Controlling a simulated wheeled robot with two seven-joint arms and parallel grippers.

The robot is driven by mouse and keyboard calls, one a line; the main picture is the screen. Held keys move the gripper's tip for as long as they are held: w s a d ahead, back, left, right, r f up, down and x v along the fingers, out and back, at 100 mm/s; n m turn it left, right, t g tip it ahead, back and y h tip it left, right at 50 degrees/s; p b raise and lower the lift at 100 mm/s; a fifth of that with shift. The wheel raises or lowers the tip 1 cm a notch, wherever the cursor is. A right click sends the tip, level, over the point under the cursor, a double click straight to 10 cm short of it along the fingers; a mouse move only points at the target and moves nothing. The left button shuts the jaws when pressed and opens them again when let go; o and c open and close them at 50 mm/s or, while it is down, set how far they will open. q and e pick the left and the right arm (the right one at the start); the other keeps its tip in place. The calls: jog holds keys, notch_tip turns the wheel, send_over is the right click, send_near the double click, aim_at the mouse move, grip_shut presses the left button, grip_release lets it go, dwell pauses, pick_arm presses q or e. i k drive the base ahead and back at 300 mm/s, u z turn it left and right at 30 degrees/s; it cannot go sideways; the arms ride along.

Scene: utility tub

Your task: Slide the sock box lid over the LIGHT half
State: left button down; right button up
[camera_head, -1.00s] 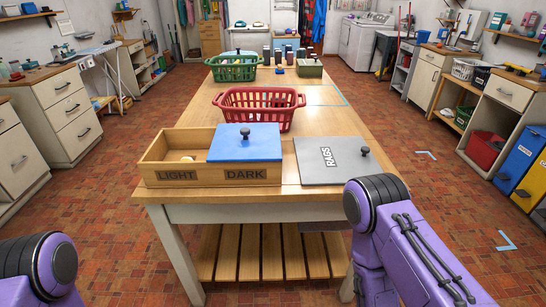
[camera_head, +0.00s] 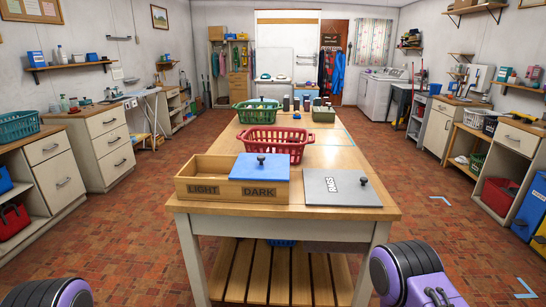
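The wooden sock box (camera_head: 230,191) stands at the near left of the table, with LIGHT on its left front and DARK on its right. Its blue lid (camera_head: 260,168), with a dark knob, covers the DARK half. My two purple arms show only at the bottom left and bottom right edges. Neither gripper's fingers are in view.
A grey RAGS lid (camera_head: 342,188) with a knob lies right of the box on the wooden table (camera_head: 375,207). A red basket (camera_head: 276,142) stands behind the box, and a green basket (camera_head: 257,113) farther back. Floor is clear on both sides of the table.

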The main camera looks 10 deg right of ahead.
aim_at(271, 167)
jog(key=z, duration=0.9)
jog(key=i, duration=0.5)
